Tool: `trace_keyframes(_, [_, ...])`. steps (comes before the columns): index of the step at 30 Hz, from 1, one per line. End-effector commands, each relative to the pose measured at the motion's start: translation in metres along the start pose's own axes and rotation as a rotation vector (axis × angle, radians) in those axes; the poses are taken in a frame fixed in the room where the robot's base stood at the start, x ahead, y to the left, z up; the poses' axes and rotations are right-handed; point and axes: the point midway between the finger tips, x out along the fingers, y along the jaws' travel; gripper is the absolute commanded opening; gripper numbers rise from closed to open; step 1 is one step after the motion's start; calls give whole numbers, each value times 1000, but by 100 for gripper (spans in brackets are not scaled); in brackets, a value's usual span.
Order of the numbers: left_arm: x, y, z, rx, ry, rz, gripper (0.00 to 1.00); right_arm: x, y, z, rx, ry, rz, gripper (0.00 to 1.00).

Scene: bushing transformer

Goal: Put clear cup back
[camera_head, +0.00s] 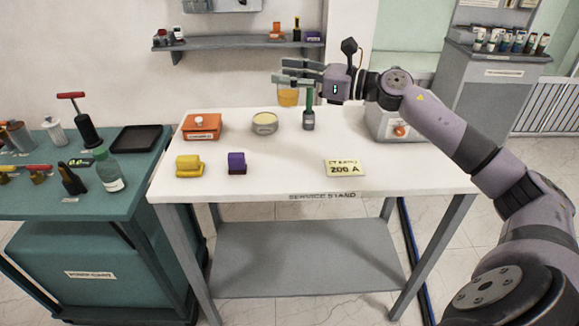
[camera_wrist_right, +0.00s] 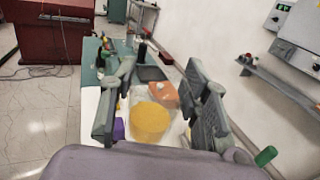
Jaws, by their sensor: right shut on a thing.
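My right gripper (camera_head: 290,76) is shut on a clear cup (camera_head: 288,97) with yellow-orange contents. The cup is over the back edge of the white service stand (camera_head: 250,178), apparently raised; its exact height is unclear. The right wrist view shows the cup (camera_wrist_right: 150,120) between the two fingers of the right gripper (camera_wrist_right: 160,105), with its clear wall around the yellow contents. The fingers hide part of the cup's upper rim in the head view. My left gripper is in neither view.
On the stand are an orange box (camera_head: 202,127), a round tin (camera_head: 265,123), a green-handled tool (camera_head: 308,118), yellow (camera_head: 189,165) and purple (camera_head: 237,163) blocks and a label plate (camera_head: 344,168). A crowded teal cart (camera_head: 105,215) stands left.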

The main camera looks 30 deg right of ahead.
Motion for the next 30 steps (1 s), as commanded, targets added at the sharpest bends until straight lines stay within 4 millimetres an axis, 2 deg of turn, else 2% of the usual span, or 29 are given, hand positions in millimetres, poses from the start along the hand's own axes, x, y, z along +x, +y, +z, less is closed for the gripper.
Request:
trace_keyframes(4, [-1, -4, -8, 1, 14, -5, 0, 0, 0, -29, 11, 4, 2, 11])
trace_keyframes(15, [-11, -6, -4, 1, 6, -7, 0, 0, 0, -124, 9, 0, 0, 11])
trace_keyframes(30, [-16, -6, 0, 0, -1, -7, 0, 0, 0, -188, 5, 0, -1, 11])
